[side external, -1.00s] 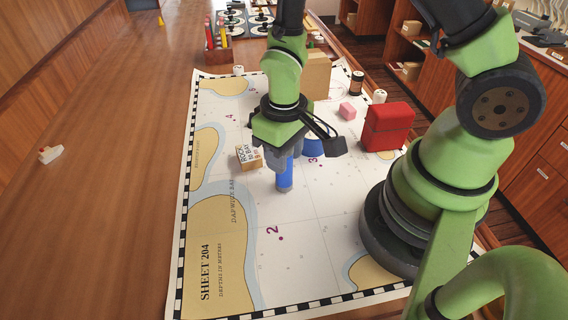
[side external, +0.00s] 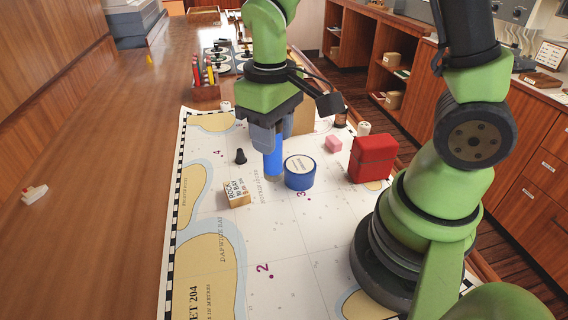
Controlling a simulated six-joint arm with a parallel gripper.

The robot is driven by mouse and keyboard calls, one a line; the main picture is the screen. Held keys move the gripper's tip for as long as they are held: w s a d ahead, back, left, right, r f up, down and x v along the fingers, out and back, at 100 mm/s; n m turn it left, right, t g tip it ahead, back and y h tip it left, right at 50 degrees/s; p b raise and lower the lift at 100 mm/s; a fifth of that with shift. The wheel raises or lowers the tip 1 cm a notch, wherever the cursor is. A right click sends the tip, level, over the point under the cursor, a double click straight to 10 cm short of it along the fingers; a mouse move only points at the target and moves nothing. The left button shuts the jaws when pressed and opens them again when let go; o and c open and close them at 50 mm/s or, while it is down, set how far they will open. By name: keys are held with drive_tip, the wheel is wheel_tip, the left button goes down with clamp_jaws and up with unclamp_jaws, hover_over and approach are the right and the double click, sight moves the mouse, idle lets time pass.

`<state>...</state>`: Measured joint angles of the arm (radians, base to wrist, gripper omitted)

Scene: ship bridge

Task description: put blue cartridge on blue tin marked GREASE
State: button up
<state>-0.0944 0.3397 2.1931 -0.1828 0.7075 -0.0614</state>
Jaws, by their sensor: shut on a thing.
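The blue cartridge (side external: 273,164) is upright in my gripper (side external: 268,140), which is shut on its upper part. The blue tin (side external: 299,178) stands on the chart just right of the cartridge, with a pale round label on its lid; the lettering is too small to read. In this view the cartridge's lower end shows beside the tin's left edge, not over the lid's middle. Its height above the chart is hard to tell.
A printed wooden block (side external: 237,194) and a dark cone-shaped piece (side external: 240,156) lie left of the cartridge. The chart (side external: 240,255) is clear in front.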

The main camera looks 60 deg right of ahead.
drive_tip(key=d+r, duration=0.4)
drive_tip(key=d, duration=0.6)
drive_tip(key=shift+w+d+f, duration=0.15)
drive_tip(key=shift+d+f, duration=0.05)
drive_tip(key=shift+f, duration=1.4)
drive_tip(key=shift+w+d+f, duration=0.1)
drive_tip(key=shift+d+f, duration=0.05)
drive_tip(key=shift+f, duration=1.4)
drive_tip(key=shift+w+d+f, duration=0.15)
drive_tip(key=shift+d+f, duration=0.05)
drive_tip(key=shift+f, duration=1.4)
drive_tip(key=shift+f, duration=0.1)
drive_tip(key=o, duration=1)
